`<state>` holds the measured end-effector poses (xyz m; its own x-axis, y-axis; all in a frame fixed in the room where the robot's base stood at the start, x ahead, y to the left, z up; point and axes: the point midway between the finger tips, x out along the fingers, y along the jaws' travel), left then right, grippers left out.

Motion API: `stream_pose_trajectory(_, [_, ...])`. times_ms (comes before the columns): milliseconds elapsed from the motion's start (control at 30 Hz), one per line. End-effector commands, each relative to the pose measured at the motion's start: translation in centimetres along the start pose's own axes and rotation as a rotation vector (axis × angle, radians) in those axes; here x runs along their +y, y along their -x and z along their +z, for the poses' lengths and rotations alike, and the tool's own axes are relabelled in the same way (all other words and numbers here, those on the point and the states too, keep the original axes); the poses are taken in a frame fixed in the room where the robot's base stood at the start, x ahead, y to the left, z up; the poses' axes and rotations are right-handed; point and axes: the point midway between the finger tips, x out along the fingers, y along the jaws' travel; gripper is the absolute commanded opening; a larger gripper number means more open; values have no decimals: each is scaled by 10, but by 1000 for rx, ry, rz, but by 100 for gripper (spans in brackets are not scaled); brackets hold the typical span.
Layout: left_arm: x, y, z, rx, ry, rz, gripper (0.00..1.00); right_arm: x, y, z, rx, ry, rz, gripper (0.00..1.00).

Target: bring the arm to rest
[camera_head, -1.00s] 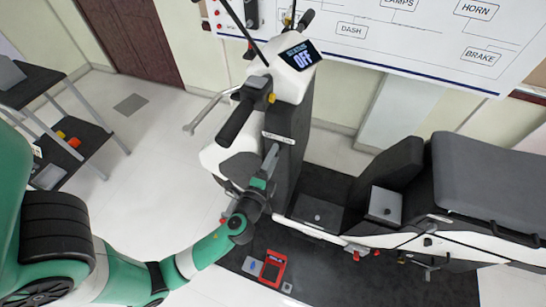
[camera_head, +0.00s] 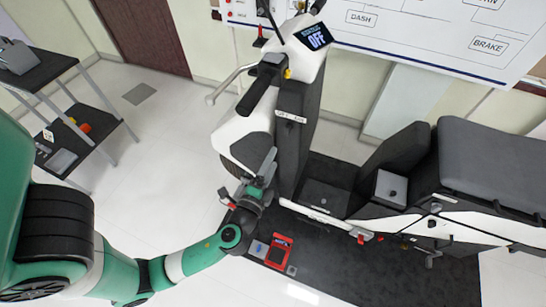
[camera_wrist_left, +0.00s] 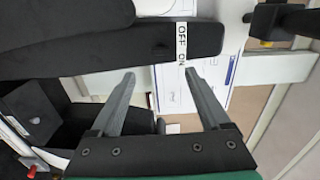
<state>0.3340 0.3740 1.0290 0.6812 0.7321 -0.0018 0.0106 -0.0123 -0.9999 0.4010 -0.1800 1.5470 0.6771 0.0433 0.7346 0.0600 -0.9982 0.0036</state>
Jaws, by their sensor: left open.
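My left arm, green and white, comes in from the lower left in the head view. Its gripper (camera_head: 268,168) is beside the front column (camera_head: 294,135) of the white and black scooter-like chassis. In the left wrist view the two grey fingers (camera_wrist_left: 157,92) stand wide apart with nothing between them. Beyond them is a dark panel with an OFF/ON label (camera_wrist_left: 181,42); I cannot tell the exact gap. My right gripper does not show in either view.
A wall board (camera_head: 420,30) with labels stands behind the chassis. A grey seat (camera_head: 500,165) is at the right. A red-framed device (camera_head: 279,251) lies on the dark mat (camera_head: 350,270). A dark shelf cart (camera_head: 45,70) stands at the left. The pale floor between is clear.

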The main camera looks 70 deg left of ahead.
Motion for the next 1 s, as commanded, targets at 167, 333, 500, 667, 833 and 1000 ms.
stream_pose_trajectory(167, [0, 4, 0, 1, 0, 0, 80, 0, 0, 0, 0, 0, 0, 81])
stream_pose_trajectory(333, [0, 4, 0, 0, 0, 0, 80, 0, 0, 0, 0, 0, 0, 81])
stream_pose_trajectory(500, [0, 4, 0, 1, 0, 0, 80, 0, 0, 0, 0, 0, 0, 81])
stream_pose_trajectory(667, [0, 4, -1, 2, 0, 0, 80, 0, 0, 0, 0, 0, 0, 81])
stream_pose_trajectory(833, [-33, -12, -24, 15, 66, -66, 80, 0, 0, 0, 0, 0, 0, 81])
stream_pose_trajectory(1000, [-148, -45, -77, 77, 368, -228, 80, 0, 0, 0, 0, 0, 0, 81])
